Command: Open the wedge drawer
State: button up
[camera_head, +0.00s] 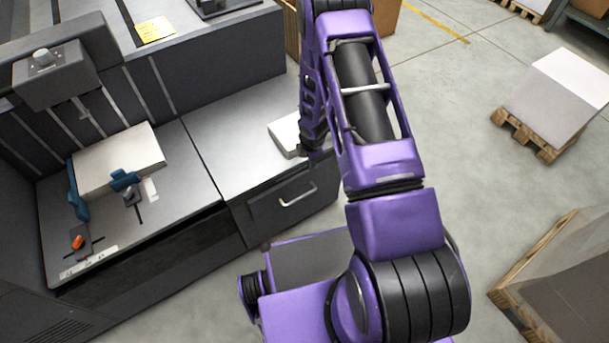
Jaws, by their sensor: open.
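A dark grey drawer (270,208), the only one I can make out and probably the wedge drawer, is set in the front of the low cabinet under the steel worktop. It looks shut, its front in line with the cabinet. Its pale bar handle (298,196) runs across the front. My gripper (317,147) is at the dark lower end of my purple forearm, above and behind the handle in the picture, beside a white block. It is open and apart from the handle. Its fingers are small and partly hidden by my arm.
The white block (284,134) lies on the steel worktop (230,135). To the left, a pale stack (118,160) sits between blue clamps on a metal plate. My base stands close in front of the drawer. Pallets with loads (560,95) stand right; floor between is clear.

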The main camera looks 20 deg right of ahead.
aim_at(301, 197)
jog(key=shift+n+g+y, duration=0.4)
jog(key=shift+n+y, duration=0.1)
jog(key=shift+n, duration=0.1)
jog(key=a+f+b, duration=0.1)
jog(key=f, duration=0.5)
jog(key=a+f+b, duration=0.1)
jog(key=f, duration=0.6)
jog(key=f+b, duration=0.1)
jog(key=f, duration=0.5)
jog(key=shift+s+a+f, duration=0.4)
grip_shut()
